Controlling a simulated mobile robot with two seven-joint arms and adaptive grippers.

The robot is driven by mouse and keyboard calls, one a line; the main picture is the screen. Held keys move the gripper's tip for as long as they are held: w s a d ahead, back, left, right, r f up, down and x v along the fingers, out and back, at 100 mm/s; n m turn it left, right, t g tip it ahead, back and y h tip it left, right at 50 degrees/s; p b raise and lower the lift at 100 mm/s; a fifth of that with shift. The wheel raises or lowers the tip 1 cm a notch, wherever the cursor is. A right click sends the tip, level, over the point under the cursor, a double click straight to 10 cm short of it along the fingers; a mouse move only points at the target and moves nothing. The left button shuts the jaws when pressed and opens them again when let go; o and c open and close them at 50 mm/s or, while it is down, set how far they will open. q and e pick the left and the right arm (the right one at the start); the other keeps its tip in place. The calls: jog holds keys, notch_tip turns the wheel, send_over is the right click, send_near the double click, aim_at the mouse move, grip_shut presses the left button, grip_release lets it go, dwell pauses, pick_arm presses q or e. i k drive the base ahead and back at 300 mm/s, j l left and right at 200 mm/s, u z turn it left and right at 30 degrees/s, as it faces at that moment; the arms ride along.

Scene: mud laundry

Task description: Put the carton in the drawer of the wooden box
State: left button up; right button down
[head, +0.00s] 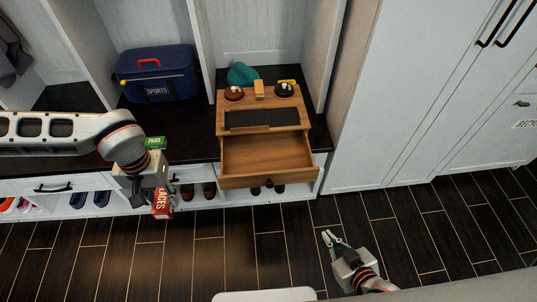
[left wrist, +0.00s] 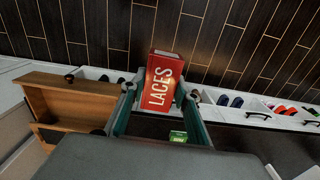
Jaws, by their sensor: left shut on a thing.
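The carton (head: 162,204) is red with the word LACES. In the left wrist view the carton (left wrist: 163,83) stands between the fingers of my left gripper (left wrist: 160,100), which is shut on it. In the head view my left gripper (head: 158,188) holds it in front of the bench, left of the wooden box (head: 262,118). The box's drawer (head: 265,154) is pulled out and looks empty; it also shows in the left wrist view (left wrist: 75,100). My right gripper (head: 330,238) is over the floor, right of and below the drawer, with its fingers apart and nothing between them.
A green box (head: 156,143) sits on the bench near my left gripper. A blue sports bag (head: 156,73) stands at the back left. Bowls, a teal item (head: 242,74) and small things are on or behind the wooden box. Shoes (head: 208,190) fill cubbies below.

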aim_at(266, 166)
jog(key=l+u, duration=0.1)
jog(key=l, duration=1.3)
